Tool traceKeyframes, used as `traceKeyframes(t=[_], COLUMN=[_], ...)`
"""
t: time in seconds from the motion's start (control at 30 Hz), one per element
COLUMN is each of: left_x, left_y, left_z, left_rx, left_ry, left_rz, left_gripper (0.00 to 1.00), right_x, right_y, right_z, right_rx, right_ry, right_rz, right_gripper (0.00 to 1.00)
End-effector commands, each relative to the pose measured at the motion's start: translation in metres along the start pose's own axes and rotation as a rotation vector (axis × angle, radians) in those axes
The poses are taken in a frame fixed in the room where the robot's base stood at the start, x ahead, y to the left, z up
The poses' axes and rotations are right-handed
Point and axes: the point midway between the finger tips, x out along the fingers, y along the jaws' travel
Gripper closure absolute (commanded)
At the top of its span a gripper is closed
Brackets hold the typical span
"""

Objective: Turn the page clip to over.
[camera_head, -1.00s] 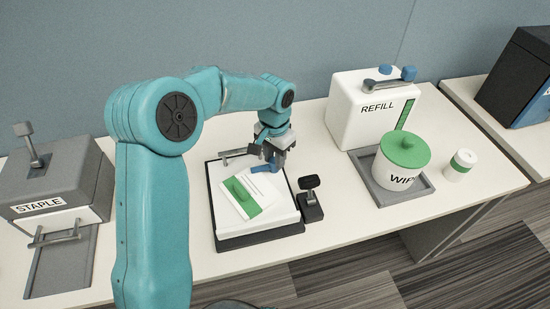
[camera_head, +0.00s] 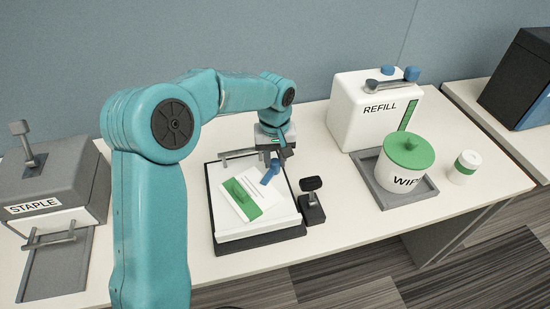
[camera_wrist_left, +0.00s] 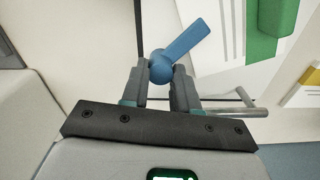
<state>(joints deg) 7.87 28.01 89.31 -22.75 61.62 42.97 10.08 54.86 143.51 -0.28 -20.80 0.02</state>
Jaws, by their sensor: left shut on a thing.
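The page clip (camera_head: 269,175) is a small blue lever at the upper right of a white paper board with a dark base (camera_head: 258,238). My left gripper (camera_head: 277,160) is above it, pointing down, shut on the clip's round hub. In the left wrist view the clip (camera_wrist_left: 186,42) has its hub between the two fingertips (camera_wrist_left: 160,72), and its flat arm sticks out to the upper right. In the head view the arm slants down and left over the edge of the sheet (camera_head: 248,193). The fingers partly hide the hub. My right gripper does not show.
A grey bar (camera_head: 238,153) runs along the board's back edge. A small black device (camera_head: 311,200) stands close on the right. The stapler (camera_head: 55,175) is at left; the wipes tub (camera_head: 405,168) and refill box (camera_head: 370,110) are at right. The table front is clear.

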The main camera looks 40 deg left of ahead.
Motion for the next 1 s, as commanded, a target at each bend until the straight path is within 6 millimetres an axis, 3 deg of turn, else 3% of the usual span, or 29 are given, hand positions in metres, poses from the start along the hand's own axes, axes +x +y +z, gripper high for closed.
traceKeyframes(t=[0.7, 0.73, 0.8, 1.0], left_x=[0.0045, 0.0045, 0.0042, 0.0026], left_y=[-0.0007, -0.0006, -0.0007, -0.0005], left_z=[0.0044, 0.0044, 0.0041, 0.0025], left_rx=[-0.069, -0.069, -0.069, -0.069], left_ry=[-0.017, -0.017, -0.016, -0.009], left_rz=[-0.009, -0.009, -0.008, -0.005], left_gripper=[1.0, 0.61, 0.45, 0.45], right_x=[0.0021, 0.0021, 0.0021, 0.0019], right_y=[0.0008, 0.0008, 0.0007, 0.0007], right_z=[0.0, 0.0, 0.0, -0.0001], right_rx=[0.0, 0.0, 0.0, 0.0], right_ry=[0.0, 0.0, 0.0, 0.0], right_rz=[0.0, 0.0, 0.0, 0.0], right_gripper=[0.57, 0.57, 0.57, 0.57])
